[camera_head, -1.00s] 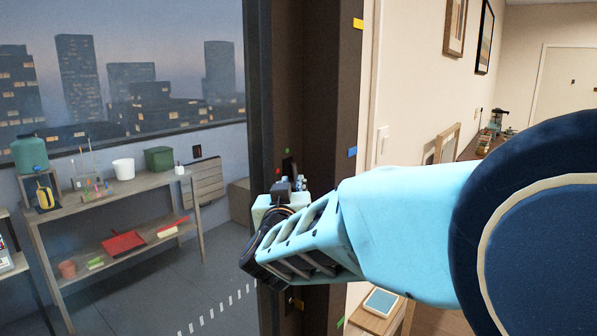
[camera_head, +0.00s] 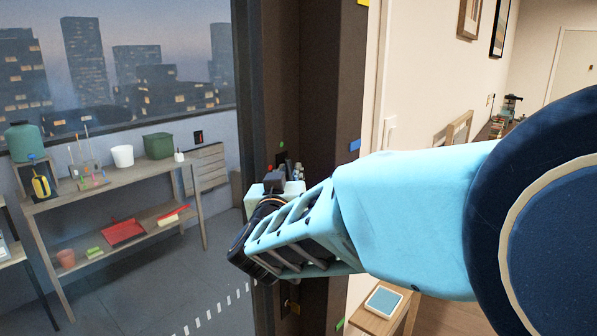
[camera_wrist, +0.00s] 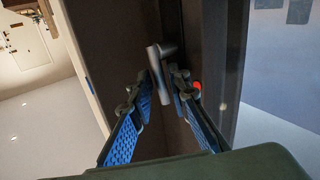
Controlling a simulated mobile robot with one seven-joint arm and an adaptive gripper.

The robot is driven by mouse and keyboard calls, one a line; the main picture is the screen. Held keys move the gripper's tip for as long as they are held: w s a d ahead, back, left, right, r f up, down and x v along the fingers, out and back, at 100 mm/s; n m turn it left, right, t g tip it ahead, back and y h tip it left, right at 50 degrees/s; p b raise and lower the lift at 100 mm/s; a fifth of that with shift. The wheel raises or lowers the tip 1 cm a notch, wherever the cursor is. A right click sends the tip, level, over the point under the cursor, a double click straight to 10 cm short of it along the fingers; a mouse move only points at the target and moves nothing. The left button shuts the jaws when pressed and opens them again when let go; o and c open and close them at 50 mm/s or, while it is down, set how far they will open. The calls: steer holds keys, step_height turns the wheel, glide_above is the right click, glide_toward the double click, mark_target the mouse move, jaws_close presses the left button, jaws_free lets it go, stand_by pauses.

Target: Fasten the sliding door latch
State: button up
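The sliding door's dark frame (camera_head: 318,90) stands upright in the middle of the head view, beside the glass. In the wrist view, a grey metal latch lever (camera_wrist: 158,72) sticks out from the dark frame, with a short bar at its top and a longer part hanging down. My gripper (camera_wrist: 160,84) is open, its two blue-padded fingers on either side of the lever. Whether either finger touches it I cannot tell. In the head view my gripper (camera_head: 284,180) is at the frame, and its wrist hides the latch and most of the fingers.
Behind the glass, a wooden shelf (camera_head: 130,177) carries a green jug, a white pot (camera_head: 122,156) and a green bin (camera_head: 158,145). A small wooden table (camera_head: 395,318) stands below my arm. Cream wall (camera_head: 420,70) lies right of the frame.

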jaws_close()
